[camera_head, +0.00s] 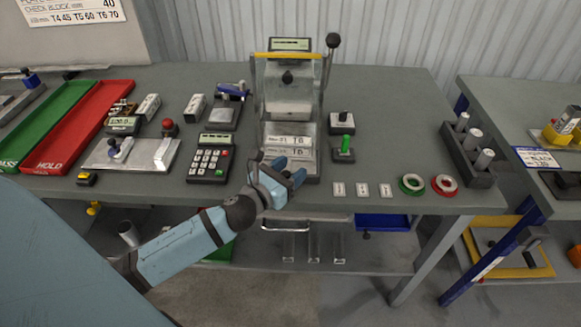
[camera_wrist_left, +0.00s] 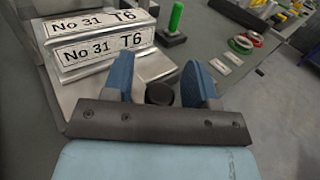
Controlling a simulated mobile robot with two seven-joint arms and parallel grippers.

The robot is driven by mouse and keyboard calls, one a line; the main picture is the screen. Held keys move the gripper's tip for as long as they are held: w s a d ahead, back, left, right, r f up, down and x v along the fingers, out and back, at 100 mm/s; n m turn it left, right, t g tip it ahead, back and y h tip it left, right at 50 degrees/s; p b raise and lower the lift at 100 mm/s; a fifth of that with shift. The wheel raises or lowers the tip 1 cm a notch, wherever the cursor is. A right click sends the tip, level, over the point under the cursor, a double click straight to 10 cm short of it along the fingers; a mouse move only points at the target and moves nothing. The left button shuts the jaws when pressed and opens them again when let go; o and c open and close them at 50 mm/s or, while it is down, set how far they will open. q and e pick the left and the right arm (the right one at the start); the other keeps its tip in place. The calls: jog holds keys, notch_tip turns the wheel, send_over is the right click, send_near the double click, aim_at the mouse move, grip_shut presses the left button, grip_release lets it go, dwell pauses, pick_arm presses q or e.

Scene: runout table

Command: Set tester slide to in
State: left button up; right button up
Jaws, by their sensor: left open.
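The tester (camera_head: 290,90) stands at the back middle of the table, a grey metal frame with a yellow bar, a display on top and a lever at its right. A silver slide (camera_head: 267,148) extends from its front and bears two blocks labelled "No 31 T6" (camera_wrist_left: 98,45). My left gripper (camera_head: 289,172) is at the slide's front end, near the table's front edge. It is open, with its blue fingers apart. In the left wrist view a dark round knob (camera_wrist_left: 160,93) shows between the fingers; I cannot tell whether they touch it. My right gripper is not in view.
A green lever switch (camera_head: 344,147) and small white tags (camera_head: 362,190) lie right of the slide, with green and red rings (camera_head: 444,185) farther right. A keypad (camera_head: 210,158) stands to the left. Red (camera_head: 85,125) and green trays lie far left.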

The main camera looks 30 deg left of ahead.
pick_arm(q)
jog(key=shift+w, duration=0.2)
jog(key=shift+c, duration=0.2)
grip_shut()
jog(key=shift+w+a+p, duration=0.2)
jog(key=shift+w+a, duration=0.25)
jog(key=shift+w, duration=0.3)
jog(key=shift+w+a+p, duration=0.2)
jog(key=shift+w+a, duration=0.25)
jog(key=shift+w, duration=0.3)
jog(key=shift+o, duration=0.2)
grip_release()
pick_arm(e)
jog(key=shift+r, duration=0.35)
pick_arm(q)
jog(key=shift+s, duration=0.1)
jog(key=s+a+b, duration=0.1)
jog(key=s+b, duration=0.1)
jog(key=s, duration=1.1)
jog(key=shift+s+a, duration=0.3)
jog(key=shift+a, duration=0.05)
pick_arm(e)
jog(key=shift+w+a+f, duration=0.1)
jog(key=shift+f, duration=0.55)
